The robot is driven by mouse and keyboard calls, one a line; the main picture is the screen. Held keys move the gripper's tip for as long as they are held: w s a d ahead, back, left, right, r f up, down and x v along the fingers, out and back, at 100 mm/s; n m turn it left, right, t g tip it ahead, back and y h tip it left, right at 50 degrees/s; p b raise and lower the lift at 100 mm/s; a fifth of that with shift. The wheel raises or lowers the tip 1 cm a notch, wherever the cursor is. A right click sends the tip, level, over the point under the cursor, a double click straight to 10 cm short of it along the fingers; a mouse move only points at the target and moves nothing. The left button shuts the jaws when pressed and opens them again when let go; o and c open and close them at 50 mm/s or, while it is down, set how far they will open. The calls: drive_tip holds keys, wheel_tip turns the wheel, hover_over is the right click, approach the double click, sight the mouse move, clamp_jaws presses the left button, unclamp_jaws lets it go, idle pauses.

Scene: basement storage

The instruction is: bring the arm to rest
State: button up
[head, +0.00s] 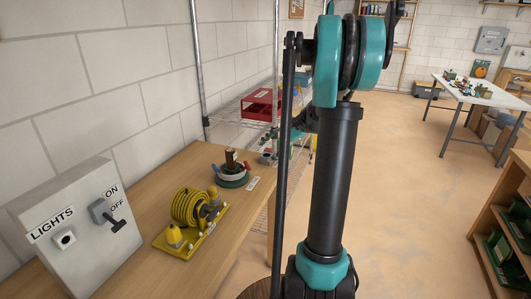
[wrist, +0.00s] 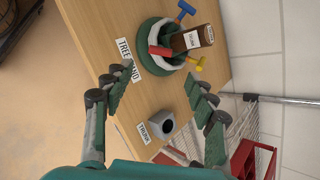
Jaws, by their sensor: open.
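My arm (head: 332,185) stands upright across the middle of the head view, with a folded teal joint at the top. In the wrist view my gripper (wrist: 161,92) is open, its two fingers spread wide with nothing between them. It hangs above the wooden bench (wrist: 90,25). Beyond the fingertips, a green and white tree stand (wrist: 150,42) with red, blue and yellow handles rests on the bench. A brown labelled piece (wrist: 193,38) stands in it. A small grey block with a dark hole (wrist: 152,121) sits near the TRUNK label (wrist: 145,132).
A yellow cord reel (head: 187,208) and a grey LIGHTS switch box (head: 75,240) are on the bench at left. A wire shelf with a red bin (head: 262,103) stands behind. A white table (head: 480,92) and wooden shelf (head: 495,215) are at right. Open floor (head: 410,190) lies between.

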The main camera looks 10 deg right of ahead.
drive_tip(key=s+a+f+n+h, duration=0.1)
drive_tip(key=s+f+n+h, duration=0.2)
drive_tip(key=s, duration=0.6)
drive_tip(key=s+a+f+n+h, duration=0.2)
drive_tip(key=s+f+n, duration=0.3)
drive_tip(key=s, duration=0.4)
drive_tip(key=s+a+f+n+t+h, duration=0.1)
drive_tip(key=s+f+n+h, duration=0.2)
drive_tip(key=s, duration=0.6)
wheel_tip(320, 180, down, 3)
drive_tip(key=shift+a+r+n+h, duration=0.2)
drive_tip(key=shift+a+n+h, duration=0.1)
drive_tip(key=shift+n, duration=0.5)
drive_tip(key=shift+d, duration=0.1)
